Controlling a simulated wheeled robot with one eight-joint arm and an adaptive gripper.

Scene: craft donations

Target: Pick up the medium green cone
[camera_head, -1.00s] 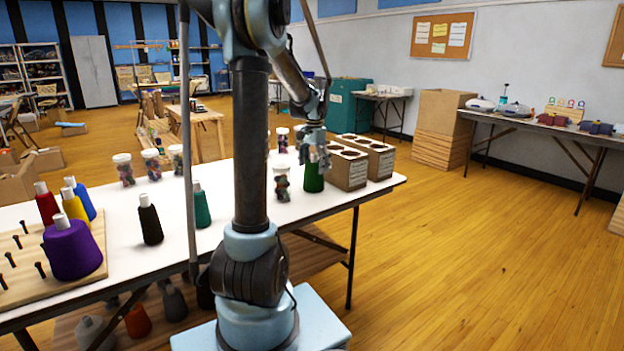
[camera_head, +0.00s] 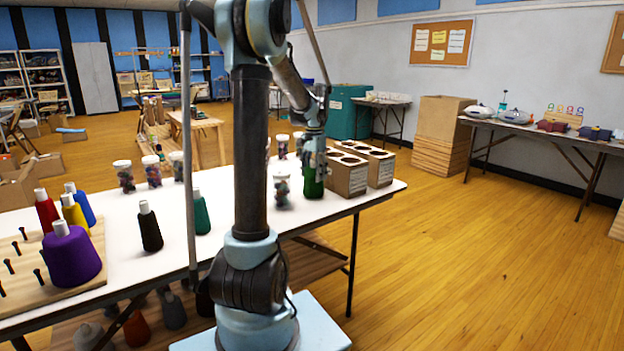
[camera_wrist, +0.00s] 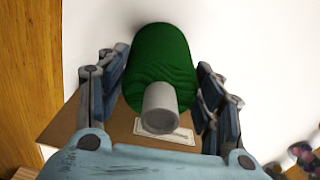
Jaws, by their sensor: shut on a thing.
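The medium green cone (camera_head: 313,184) stands near the right end of the white table, just in front of a cardboard box with round holes. In the wrist view the green cone (camera_wrist: 163,62) shows its thread and grey tip, with its tip toward the camera. My gripper (camera_head: 313,165) is over the cone from above, with a finger on each side. In the wrist view my gripper (camera_wrist: 165,85) is shut on the cone. The cone's base looks to be at the tabletop; I cannot tell whether it is lifted.
Cardboard boxes with holes (camera_head: 348,172) stand close right of the cone. A jar (camera_head: 282,190) of small coloured things is close on its left. A teal cone (camera_head: 201,212), a black cone (camera_head: 150,228) and a pegboard (camera_head: 60,285) with several cones are further left on the white table (camera_head: 115,262).

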